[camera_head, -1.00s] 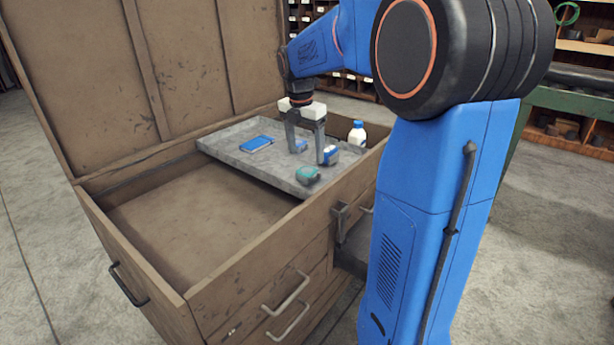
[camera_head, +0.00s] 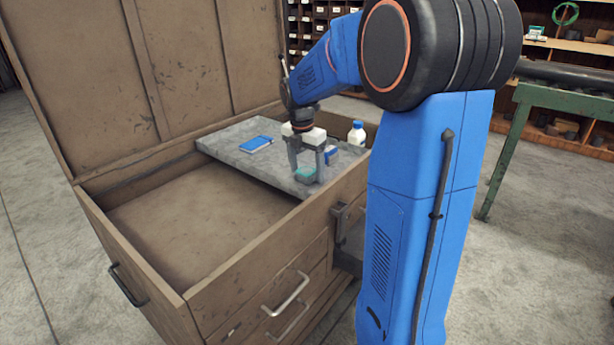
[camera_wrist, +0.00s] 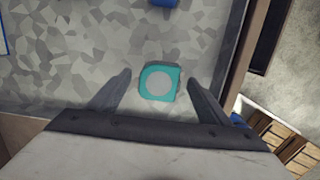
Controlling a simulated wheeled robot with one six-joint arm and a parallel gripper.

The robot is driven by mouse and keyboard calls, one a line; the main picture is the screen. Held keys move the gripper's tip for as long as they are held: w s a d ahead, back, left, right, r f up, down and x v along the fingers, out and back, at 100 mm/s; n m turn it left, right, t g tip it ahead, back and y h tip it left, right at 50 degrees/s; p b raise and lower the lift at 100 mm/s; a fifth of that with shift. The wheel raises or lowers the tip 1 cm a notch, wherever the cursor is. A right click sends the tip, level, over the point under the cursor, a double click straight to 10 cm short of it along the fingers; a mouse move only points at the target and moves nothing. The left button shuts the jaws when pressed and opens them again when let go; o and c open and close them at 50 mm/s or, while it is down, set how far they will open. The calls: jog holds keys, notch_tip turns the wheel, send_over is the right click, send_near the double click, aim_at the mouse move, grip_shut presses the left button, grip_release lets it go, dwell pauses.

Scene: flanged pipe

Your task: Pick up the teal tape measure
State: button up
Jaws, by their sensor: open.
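The teal tape measure (camera_wrist: 159,83) has a round grey face and lies on the grey speckled tray (camera_wrist: 75,55), near the tray's edge. In the head view the tape measure (camera_head: 305,173) is partly hidden by my gripper. My gripper (camera_head: 307,173) is open and points down over it. In the wrist view my gripper's fingers (camera_wrist: 158,85) stand to the left and right of the tape measure, with a gap on each side. I cannot tell how far the fingertips are above the tray.
The tray (camera_head: 222,141) sits in the top of a wooden chest (camera_head: 225,262) with a raised lid (camera_head: 110,85). A blue flat item (camera_head: 256,144), a white bottle with a blue cap (camera_head: 357,134) and a small blue item (camera_head: 331,154) are on it. The compartment's left part is empty.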

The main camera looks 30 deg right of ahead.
jog(key=c, duration=1.3)
